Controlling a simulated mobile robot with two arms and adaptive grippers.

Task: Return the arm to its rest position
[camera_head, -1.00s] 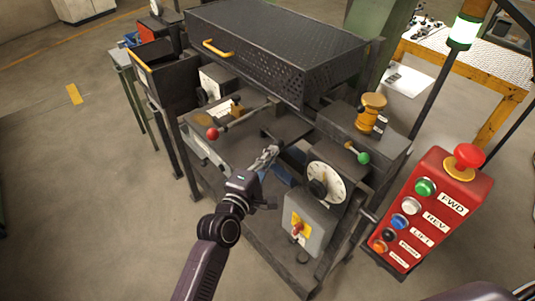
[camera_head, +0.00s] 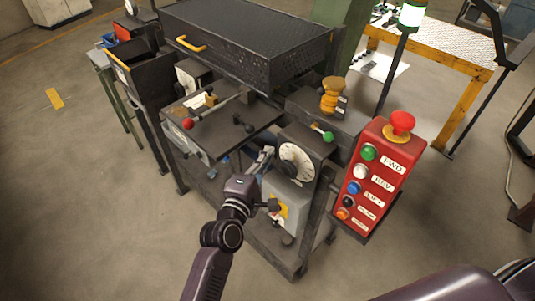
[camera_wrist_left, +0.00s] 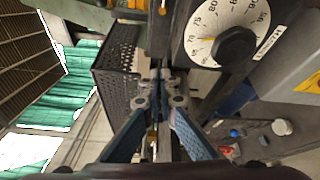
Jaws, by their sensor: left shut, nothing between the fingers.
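My left gripper (camera_head: 262,160) is in front of the machine, just left of the dial box, with its arm coming up from the bottom. It is shut and empty. In the left wrist view its closed fingers (camera_wrist_left: 158,90) show in the middle, with the white dial (camera_wrist_left: 228,32) at upper right. The dial (camera_head: 297,163) also shows in the head view, right of the gripper. Part of my other arm shows at the lower right of the head view, but its gripper is out of view.
A lever with a red knob (camera_head: 188,123) and one with a green knob (camera_head: 328,136) stick out near the gripper. A grey switch box (camera_head: 283,208) sits below the dial. A red button box (camera_head: 375,178) stands to the right. The floor at left is open.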

